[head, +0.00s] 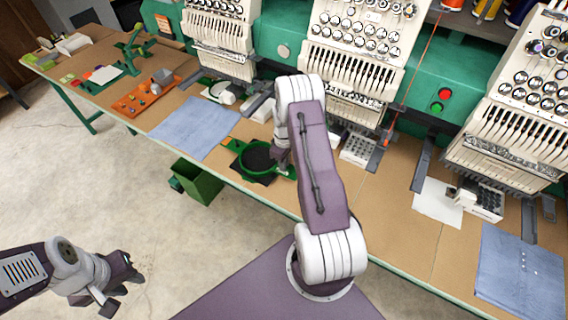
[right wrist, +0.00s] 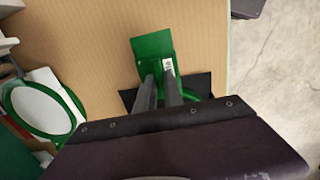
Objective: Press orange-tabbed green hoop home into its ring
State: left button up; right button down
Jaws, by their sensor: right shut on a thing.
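A green hoop (head: 246,172) around dark cloth lies at the table's front edge in the head view, with dark material beside it. My right gripper (head: 283,163) is at its right side, pointing down. In the right wrist view the two fingers (right wrist: 167,78) are close together over a green plate (right wrist: 150,47) with a small white label. Part of a green rim (right wrist: 206,97) shows beside them. The fingers are shut on the hoop, but the grip point and the orange tab are mostly hidden. My left gripper (head: 124,277) hangs over the floor, away from the table; its opening is unclear.
Embroidery machine heads (head: 355,45) stand along the back. A blue cloth (head: 195,127) lies left of the hoop, and a green bin (head: 198,184) stands below the table edge. Another green hoop with white cloth (right wrist: 38,108) lies behind. An orange tray (head: 146,100) is further left.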

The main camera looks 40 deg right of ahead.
jog(key=shift+s+f+b, duration=0.1)
jog(key=shift+f+b, duration=0.2)
jog(key=shift+f, duration=0.2)
dwell(0.5)
jog(key=shift+f+b, duration=0.35)
dwell(0.6)
dwell(0.4)
jog(key=c, duration=1.4)
grip_release()
jog(key=shift+r, duration=0.1)
